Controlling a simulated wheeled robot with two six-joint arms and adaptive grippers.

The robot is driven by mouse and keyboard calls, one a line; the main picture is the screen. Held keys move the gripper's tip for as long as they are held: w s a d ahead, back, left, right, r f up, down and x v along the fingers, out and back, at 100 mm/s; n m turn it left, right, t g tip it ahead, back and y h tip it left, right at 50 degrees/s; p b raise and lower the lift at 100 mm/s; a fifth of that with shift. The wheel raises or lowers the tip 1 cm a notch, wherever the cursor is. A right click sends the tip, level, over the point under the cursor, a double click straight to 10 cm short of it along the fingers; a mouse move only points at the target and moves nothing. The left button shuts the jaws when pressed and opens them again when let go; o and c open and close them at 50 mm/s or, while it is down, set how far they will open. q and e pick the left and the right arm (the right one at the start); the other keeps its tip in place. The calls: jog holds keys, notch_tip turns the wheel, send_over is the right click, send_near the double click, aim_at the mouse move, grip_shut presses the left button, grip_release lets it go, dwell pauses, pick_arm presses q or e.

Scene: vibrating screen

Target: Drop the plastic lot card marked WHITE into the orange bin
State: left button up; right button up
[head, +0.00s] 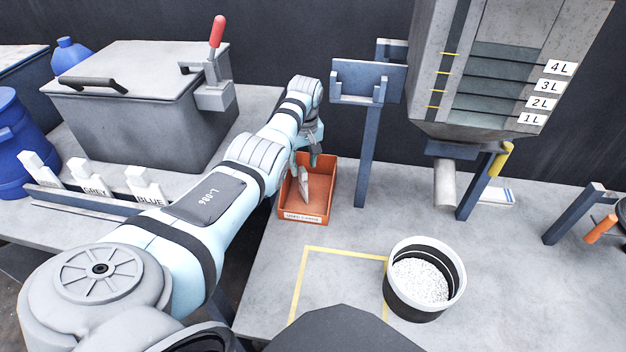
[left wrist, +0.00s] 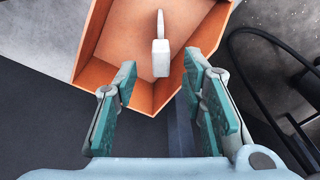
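The orange bin (head: 322,190) stands on the grey table with a label on its front wall. It also shows in the left wrist view (left wrist: 95,50). A pale card (head: 304,185) is within the bin's walls, roughly on edge. It also shows in the left wrist view (left wrist: 161,58), beyond the fingertips. Its marking cannot be read, and I cannot tell whether it touches the bin floor. My left gripper (head: 305,161) is over the bin, pointing down. In the left wrist view its teal fingers (left wrist: 158,80) are apart with nothing held between them. My right gripper is out of view.
A rack (head: 100,205) at left holds cards, two marked GREY (head: 92,180) and BLUE (head: 146,188). A blue post stand (head: 367,150) is just right of the bin. A black-and-white bucket (head: 396,293) of white granules stands by a yellow floor-marking square. A graduated hopper (head: 480,120) hangs behind.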

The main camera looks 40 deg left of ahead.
pick_arm(q)
notch_tip(320, 180, up, 12)
jog(key=d, duration=0.1)
jog(key=shift+s+d+f, duration=0.15)
jog(key=shift+s+f, duration=0.05)
jog(key=shift+s, duration=0.15)
